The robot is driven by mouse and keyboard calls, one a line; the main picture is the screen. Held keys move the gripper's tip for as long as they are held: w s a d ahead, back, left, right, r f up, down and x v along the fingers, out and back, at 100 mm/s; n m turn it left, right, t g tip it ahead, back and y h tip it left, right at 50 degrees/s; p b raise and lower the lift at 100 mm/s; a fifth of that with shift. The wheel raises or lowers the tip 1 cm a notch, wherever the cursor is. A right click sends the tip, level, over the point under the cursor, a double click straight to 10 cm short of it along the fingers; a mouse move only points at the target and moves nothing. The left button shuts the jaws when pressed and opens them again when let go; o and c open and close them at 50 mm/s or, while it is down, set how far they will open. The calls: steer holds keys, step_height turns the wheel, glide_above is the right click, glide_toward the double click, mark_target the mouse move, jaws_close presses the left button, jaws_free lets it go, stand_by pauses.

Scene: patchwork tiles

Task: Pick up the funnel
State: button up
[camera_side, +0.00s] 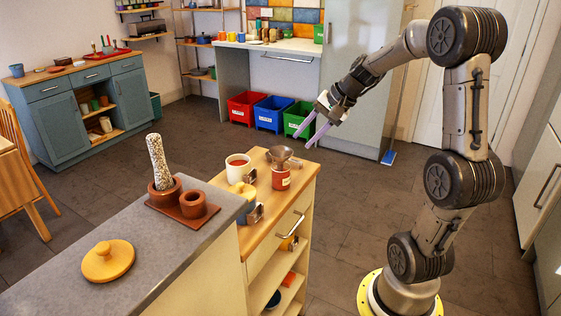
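The funnel (279,154) is a dark, brownish wide-mouthed cone. It sits upright on top of a red jar (281,178) with a pale label, near the far right corner of the wooden worktop (263,230). Its spout is hidden, apparently inside the jar. My gripper (312,137) is up and to the right of the funnel in the picture, pointing down and left. Its two purple fingers are apart with nothing between them, and it does not touch the funnel.
A white mug with red contents (238,167) stands left of the jar. Small metal-like holders (256,213) are near it. A grey counter (145,240) holds terracotta pots (194,204) and a yellow lid (108,261). Coloured bins (270,114) stand on the floor behind.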

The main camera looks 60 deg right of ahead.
mark_target(291, 153)
steer(key=x, duration=0.5)
steer(key=shift+d+f, duration=0.2)
steer(key=shift+d, duration=0.05)
jaws_close()
stand_by(1.2)
